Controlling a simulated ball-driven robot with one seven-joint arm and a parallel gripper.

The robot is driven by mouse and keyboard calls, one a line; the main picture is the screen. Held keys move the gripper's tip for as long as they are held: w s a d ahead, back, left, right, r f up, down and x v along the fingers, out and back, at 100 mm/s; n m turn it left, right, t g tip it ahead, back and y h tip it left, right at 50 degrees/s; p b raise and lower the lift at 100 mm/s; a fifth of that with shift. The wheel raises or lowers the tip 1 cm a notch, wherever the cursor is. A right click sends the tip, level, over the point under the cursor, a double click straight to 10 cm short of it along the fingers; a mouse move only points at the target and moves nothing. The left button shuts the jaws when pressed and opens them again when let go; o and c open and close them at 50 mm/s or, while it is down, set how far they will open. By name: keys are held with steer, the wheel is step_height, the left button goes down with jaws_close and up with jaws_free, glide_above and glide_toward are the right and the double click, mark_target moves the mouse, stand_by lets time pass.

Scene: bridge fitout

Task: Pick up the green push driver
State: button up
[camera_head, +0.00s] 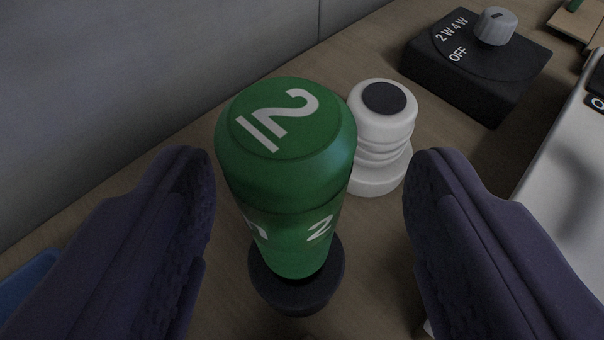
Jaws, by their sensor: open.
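The green push driver (290,190) stands upright on a dark round base (297,285) on the wooden surface. Its top and side carry white markings, including a "2". My gripper (310,165) is open, with one dark purple finger to the left of the driver and one to the right. In the picture the driver lies between the fingers, nearer the left one. Neither finger appears to touch it. The fingertips are in view, but their height against the driver is hard to tell.
A white ribbed knob-like piece (380,135) with a black top stands close behind the driver on the right. A black dial box (475,65) marked "OFF" is at back right. A grey wall (130,90) runs along the left. A light panel (570,170) lies at right; something blue (25,290) shows at lower left.

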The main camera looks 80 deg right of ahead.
steer(key=x, duration=0.1)
steer(key=b+x, duration=0.1)
steer(key=x, duration=0.1)
steer(key=b+x, duration=0.1)
steer(key=shift+w+d+f, duration=0.1)
steer(key=shift+w+f, duration=0.1)
steer(key=shift+w, duration=0.15)
steer(key=shift+r, duration=0.1)
steer(key=shift+c, duration=0.4)
jaws_close()
step_height(320, 180, up, 10)
steer(key=p, duration=0.5)
steer(key=c, duration=0.7)
jaws_free()
jaws_close()
